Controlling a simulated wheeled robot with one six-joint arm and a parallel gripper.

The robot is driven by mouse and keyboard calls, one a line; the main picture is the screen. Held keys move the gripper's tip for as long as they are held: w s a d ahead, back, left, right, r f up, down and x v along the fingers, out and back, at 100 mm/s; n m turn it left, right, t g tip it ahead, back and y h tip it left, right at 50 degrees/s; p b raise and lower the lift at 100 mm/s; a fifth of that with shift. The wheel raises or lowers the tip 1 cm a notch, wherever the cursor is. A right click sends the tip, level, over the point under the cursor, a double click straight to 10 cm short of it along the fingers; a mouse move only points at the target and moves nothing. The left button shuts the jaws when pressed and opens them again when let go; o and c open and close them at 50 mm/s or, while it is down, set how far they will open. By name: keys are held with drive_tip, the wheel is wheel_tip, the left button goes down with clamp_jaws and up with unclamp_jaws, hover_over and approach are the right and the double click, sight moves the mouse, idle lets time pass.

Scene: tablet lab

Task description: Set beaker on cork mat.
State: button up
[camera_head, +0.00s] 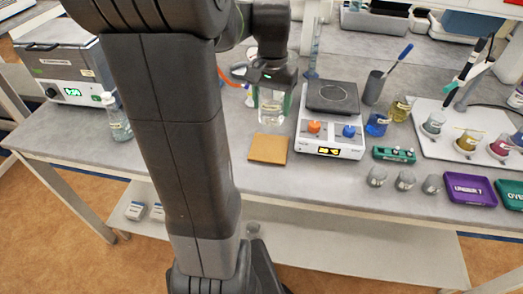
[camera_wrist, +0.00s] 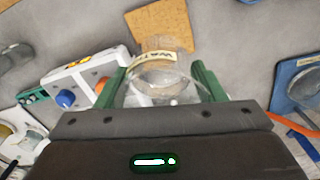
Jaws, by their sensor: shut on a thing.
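My gripper (camera_head: 272,93) is shut on a clear glass beaker (camera_head: 271,109) with a pale label. The beaker looks upright, behind the cork mat and left of the hot plate. In the wrist view the beaker (camera_wrist: 161,72) sits between the two green fingers of my gripper (camera_wrist: 160,84), and its label starts with "WAT". The square tan cork mat (camera_head: 268,149) lies bare near the bench's front edge. It also shows at the top of the wrist view (camera_wrist: 160,20). I cannot tell how far the beaker's base is above the bench.
A white hot plate (camera_head: 331,147) with orange and blue knobs stands just right of the mat. Small flasks (camera_head: 377,120), a green block (camera_head: 394,155) and a purple tray (camera_head: 469,189) are farther right. A wash bottle (camera_head: 116,118) stands left. Bench around the mat's left is clear.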

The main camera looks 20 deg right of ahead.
wheel_tip(320, 180, down, 10)
drive_tip(key=shift+a+f, duration=0.1)
idle(0.4)
drive_tip(key=o, duration=1.1)
drive_tip(key=shift+f, duration=0.1)
wheel_tip(320, 180, up, 12)
drive_tip(key=shift+a+r, duration=0.1)
drive_tip(key=shift+r, duration=0.1)
drive_tip(key=shift+f, duration=0.1)
